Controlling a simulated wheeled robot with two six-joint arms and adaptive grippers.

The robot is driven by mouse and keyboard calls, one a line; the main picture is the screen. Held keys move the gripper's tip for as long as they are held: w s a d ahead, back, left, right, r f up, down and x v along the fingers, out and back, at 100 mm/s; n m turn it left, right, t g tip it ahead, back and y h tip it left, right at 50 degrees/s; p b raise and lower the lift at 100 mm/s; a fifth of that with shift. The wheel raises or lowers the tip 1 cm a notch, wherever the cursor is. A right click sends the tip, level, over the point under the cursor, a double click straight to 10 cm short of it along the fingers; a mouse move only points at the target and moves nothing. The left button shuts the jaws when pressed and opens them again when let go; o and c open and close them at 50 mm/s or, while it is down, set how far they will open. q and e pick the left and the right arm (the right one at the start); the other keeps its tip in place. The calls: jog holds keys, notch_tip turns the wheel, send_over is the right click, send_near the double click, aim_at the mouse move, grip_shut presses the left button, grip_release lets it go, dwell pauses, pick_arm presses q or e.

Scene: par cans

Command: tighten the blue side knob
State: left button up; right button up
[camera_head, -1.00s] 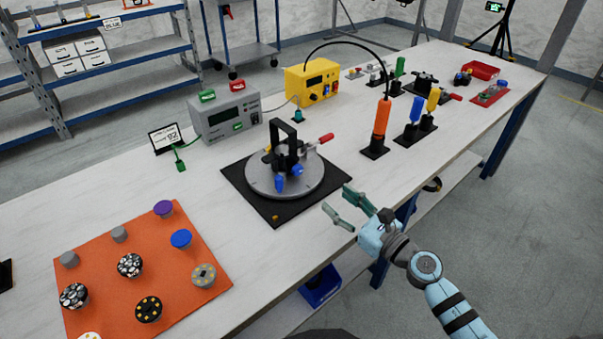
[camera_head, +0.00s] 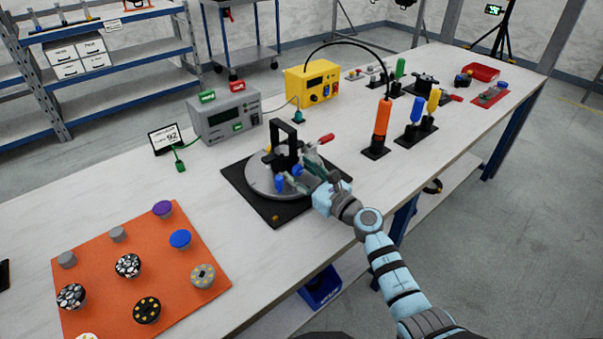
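A round grey turntable (camera_head: 262,187) sits on a black square base on the bench. It carries a black upright fixture (camera_head: 284,152) with a blue knob on its right side (camera_head: 298,170) and another blue knob at its front (camera_head: 279,183). My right gripper (camera_head: 300,168) reaches in from the right with its fingers spread, one on each side of the right-hand blue knob. Whether a finger touches the knob cannot be told at this size. My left gripper is out of view.
A red-handled part (camera_head: 326,138) sticks out right of the fixture. A grey meter (camera_head: 225,117) and a yellow box (camera_head: 312,83) stand behind. An orange mat (camera_head: 105,255) with several round knobs lies at left front.

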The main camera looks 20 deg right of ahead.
grip_shut()
jog(key=m+p, duration=0.1)
jog(key=m, duration=0.1)
jog(key=shift+r+m, duration=0.1)
jog(key=shift+m, duration=0.3)
jog(key=shift+o, duration=0.2)
grip_release()
jog(key=v, duration=1.2)
